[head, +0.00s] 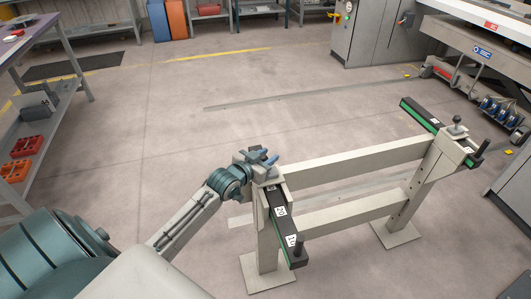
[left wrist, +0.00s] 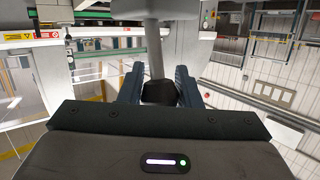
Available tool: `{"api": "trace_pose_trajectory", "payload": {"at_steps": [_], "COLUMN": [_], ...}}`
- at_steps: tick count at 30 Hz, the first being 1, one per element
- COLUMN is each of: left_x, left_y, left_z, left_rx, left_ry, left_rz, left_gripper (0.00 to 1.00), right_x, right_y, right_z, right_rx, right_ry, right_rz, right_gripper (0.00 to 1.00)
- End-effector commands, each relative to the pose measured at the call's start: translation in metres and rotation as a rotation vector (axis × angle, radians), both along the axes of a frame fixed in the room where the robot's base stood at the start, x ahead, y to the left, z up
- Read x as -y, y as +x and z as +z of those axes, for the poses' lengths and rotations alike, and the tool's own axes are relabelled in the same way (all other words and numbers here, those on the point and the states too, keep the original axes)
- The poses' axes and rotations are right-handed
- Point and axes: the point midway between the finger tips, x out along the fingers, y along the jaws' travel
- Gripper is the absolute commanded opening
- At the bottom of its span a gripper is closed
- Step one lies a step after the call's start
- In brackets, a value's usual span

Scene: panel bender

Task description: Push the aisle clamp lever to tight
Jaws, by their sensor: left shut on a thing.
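The pale frame (head: 350,165) has two uprights, each topped by a clamp. My left gripper (head: 264,157) is at the top of the left upright, over the clamp there, and hides most of that clamp's lever. In the left wrist view, my left gripper (left wrist: 160,88) has its two blue-grey fingers on either side of a black knob (left wrist: 159,93) at the end of a grey lever rod (left wrist: 155,55). The fingers are closed on the knob. The other clamp lever (head: 457,121), with a dark ball end, stands on the right upright. My right gripper is not in view.
Dark bars with green edges and number labels lie across both uprights, the near one (head: 283,218) by my left gripper. A purple-topped workbench (head: 35,32) stands at the left, machinery (head: 480,50) at the right. The floor behind the frame is open.

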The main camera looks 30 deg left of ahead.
Motion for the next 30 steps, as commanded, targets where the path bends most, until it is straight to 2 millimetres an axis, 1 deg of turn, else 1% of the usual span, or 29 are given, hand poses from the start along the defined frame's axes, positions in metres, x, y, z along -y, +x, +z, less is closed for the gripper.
{"api": "trace_pose_trajectory", "payload": {"at_steps": [1, 8, 11, 17, 21, 24, 30], "left_x": [0.001, 0.007, 0.011, 0.018, 0.022, 0.024, 0.026], "left_y": [0.001, 0.007, 0.012, 0.019, 0.024, 0.027, 0.03], "left_z": [0.005, 0.007, 0.009, 0.004, -0.001, -0.004, -0.011], "left_rx": [-0.019, -0.121, -0.188, -0.331, -0.415, -0.467, -0.544], "left_ry": [0.013, 0.101, 0.155, 0.275, 0.348, 0.395, 0.461], "left_rz": [0.001, 0.001, 0.001, 0.0, -0.001, -0.001, -0.001], "left_gripper": [0.0, 0.0, 0.0, 0.0, 0.0, 0.0, 0.0], "right_x": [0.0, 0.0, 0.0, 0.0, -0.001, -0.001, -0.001], "right_y": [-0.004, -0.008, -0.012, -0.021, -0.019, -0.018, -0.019], "right_z": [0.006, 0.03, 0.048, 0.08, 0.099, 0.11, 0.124], "right_rx": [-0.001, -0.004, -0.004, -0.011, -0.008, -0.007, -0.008], "right_ry": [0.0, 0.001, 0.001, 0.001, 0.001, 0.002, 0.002], "right_rz": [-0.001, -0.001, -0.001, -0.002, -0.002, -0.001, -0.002], "right_gripper": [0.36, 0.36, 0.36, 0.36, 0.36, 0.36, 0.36]}}
